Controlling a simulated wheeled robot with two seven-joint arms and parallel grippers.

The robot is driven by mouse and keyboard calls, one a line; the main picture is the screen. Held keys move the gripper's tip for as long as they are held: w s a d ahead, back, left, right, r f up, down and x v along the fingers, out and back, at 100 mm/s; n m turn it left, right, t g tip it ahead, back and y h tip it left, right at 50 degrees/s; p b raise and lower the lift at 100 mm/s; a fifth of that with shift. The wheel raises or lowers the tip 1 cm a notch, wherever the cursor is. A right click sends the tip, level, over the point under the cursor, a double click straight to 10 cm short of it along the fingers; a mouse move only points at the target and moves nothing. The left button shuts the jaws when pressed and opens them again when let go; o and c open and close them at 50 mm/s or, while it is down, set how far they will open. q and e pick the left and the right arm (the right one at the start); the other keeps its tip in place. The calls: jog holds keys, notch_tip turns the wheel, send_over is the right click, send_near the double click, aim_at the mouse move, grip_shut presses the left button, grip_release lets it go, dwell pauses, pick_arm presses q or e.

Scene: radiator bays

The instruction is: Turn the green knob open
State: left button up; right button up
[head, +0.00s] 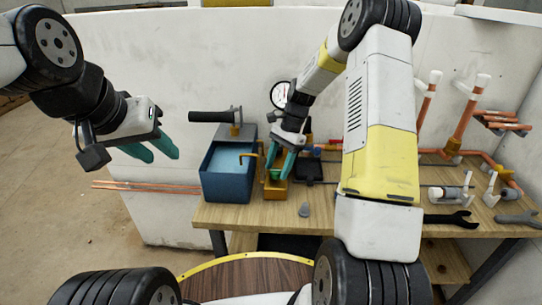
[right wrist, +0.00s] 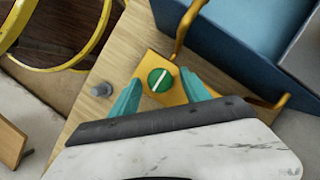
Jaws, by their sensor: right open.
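The green knob (right wrist: 160,80) is round with a white line across its face and sits on a yellow-orange block (right wrist: 149,63). In the head view the block (head: 275,189) stands on the bench beside the blue tub, and the green knob (head: 275,175) shows partly between my fingers. My right gripper (right wrist: 160,92) is open, with one teal finger on each side of the knob; I cannot tell whether they touch it. It also shows in the head view (head: 281,163). My left gripper (head: 155,150) hangs empty at the left, away from the bench, its two teal fingers apart.
A blue tub (head: 226,185) of water stands left of the block. A grey peg (head: 304,210) is near the bench's front edge. A gauge (head: 279,94) and copper pipes (head: 460,125) are behind. Wrenches (head: 450,219) lie at the right. The wooden bench (head: 330,215) has clear room in front.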

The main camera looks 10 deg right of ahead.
jog(key=shift+f, duration=0.1)
grip_shut()
jog(key=shift+a, duration=0.1)
dwell(0.3)
jog(key=n+g+h, duration=0.1)
jog(key=n, duration=0.3)
jog(key=shift+a, duration=0.1)
jog(key=n, duration=0.2)
jog(key=n+h, duration=0.1)
jog(key=n, duration=0.1)
jog(key=shift+w+a+n+g+h, duration=0.1)
jog(key=shift+n+g+h, duration=0.2)
jog(key=shift+g, duration=0.1)
jog(key=n, duration=0.2)
jog(key=n+h, duration=0.1)
jog(key=n, duration=0.1)
jog(key=shift+a+h, duration=0.1)
jog(key=shift+h, duration=0.2)
jog(key=n+h, duration=0.2)
jog(key=n, duration=0.3)
jog(key=shift+a, duration=0.1)
jog(key=shift+n+t, duration=0.3)
